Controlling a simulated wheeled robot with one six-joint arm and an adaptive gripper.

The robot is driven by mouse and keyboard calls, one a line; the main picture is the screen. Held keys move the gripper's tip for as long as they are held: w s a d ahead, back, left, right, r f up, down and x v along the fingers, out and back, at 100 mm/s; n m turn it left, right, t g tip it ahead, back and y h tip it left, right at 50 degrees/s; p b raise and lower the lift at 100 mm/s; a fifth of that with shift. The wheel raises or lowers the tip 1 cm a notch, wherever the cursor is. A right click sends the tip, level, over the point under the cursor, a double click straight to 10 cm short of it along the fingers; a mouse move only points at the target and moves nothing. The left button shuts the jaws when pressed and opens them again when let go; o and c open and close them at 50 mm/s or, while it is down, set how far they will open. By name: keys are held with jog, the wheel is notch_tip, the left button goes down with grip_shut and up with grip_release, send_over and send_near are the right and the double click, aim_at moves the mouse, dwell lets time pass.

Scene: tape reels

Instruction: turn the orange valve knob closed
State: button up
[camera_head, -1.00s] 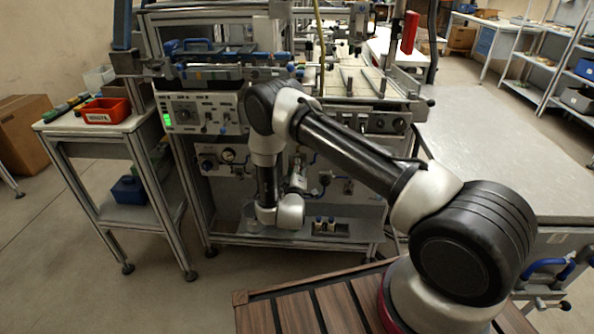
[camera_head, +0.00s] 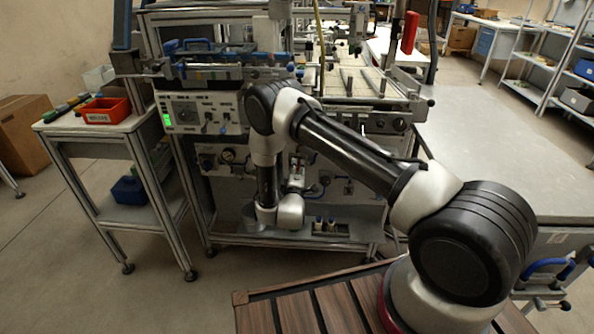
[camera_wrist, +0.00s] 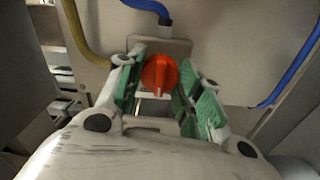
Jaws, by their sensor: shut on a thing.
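The orange valve knob (camera_wrist: 158,74) shows in the wrist view on a pale panel, between the two green-padded fingers of my gripper (camera_wrist: 160,85). My gripper is shut on the knob, with one finger at each side of it. The knob's raised ridge stands roughly upright in this view. In the head view the knob is hidden, and my gripper (camera_head: 294,184) is seen only in part in front of the lower panel of the machine.
A blue hose (camera_wrist: 148,6) runs into the panel just above the knob. A yellow hose (camera_wrist: 78,35) runs at the left and another blue hose (camera_wrist: 292,75) at the right. The lower panel also bears a gauge (camera_head: 228,155). A side table with a red bin (camera_head: 105,111) stands left.

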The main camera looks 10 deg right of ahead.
jog(key=shift+f, duration=0.1)
jog(key=o, duration=1)
jog(key=shift+o, duration=0.2)
jog(key=v, duration=1.2)
